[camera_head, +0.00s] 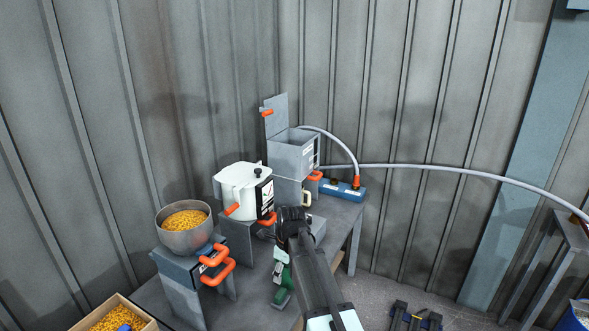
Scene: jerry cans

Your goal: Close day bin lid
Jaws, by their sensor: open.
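A grey metal bin (295,157) stands at the back of the bench, likely the day bin. Its lid (275,118) stands upright at the bin's left rear, so the top is open. An orange handle (266,112) sits on the lid's left edge. My gripper (290,216) is open, in front of and below the bin, near the bench's right front side. It looks clear of the lid. The fingertips are small and dark, and partly hidden by my own arm.
A white lidded pot (242,191) with an orange handle stands left of the bin. A bowl of yellow pellets (185,226) sits on a stand at front left. A corrugated wall closes the back.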

